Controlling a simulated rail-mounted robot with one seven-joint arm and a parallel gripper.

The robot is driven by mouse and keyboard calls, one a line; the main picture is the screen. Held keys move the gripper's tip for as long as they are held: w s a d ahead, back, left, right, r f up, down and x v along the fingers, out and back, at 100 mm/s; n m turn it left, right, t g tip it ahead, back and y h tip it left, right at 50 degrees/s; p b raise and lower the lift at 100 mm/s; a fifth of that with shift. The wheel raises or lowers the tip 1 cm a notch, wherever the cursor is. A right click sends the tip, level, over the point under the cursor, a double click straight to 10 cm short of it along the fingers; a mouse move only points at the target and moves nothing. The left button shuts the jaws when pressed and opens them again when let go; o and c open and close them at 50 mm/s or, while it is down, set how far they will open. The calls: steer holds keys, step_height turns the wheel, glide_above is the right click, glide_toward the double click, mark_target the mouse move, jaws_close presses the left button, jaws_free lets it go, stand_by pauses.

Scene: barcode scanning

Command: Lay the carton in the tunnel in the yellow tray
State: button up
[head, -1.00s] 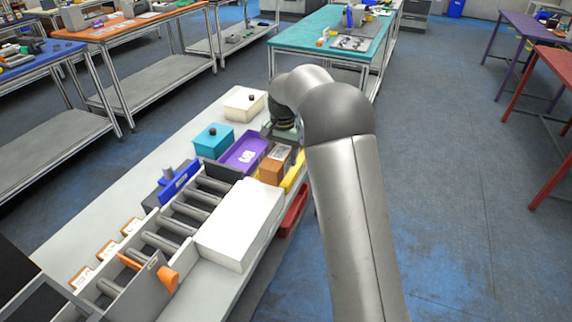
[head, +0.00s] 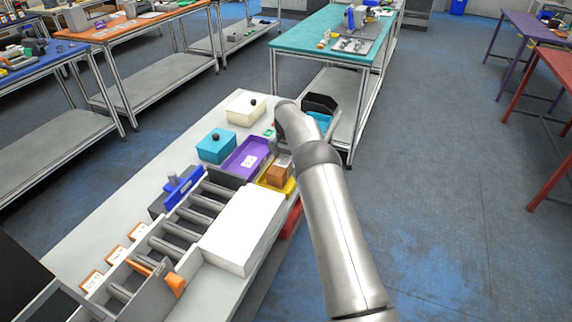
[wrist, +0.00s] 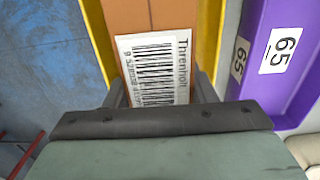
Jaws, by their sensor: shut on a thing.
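The brown carton (head: 277,173) is at the yellow tray (head: 290,188), within its outline in the head view. In the wrist view the carton (wrist: 148,20) shows a white barcode label facing up and lies between the yellow tray's two side walls (wrist: 208,40). My gripper (wrist: 160,92) is shut on the carton, one finger at each side. Whether the carton rests on the tray floor cannot be told. In the head view my arm hides the gripper. The white tunnel (head: 243,230) stands over the roller lane, its inside hidden.
A purple tray (head: 246,160) marked 65 adjoins the yellow tray on the left; a red tray (head: 291,220) is on the near right side. Teal (head: 216,145) and white (head: 246,108) boxes stand farther back. A dark bin (head: 320,103) stands beyond my arm.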

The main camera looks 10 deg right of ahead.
steer(key=shift+f, duration=0.85)
steer(key=o, duration=1.3)
steer(key=shift+f, duration=0.1)
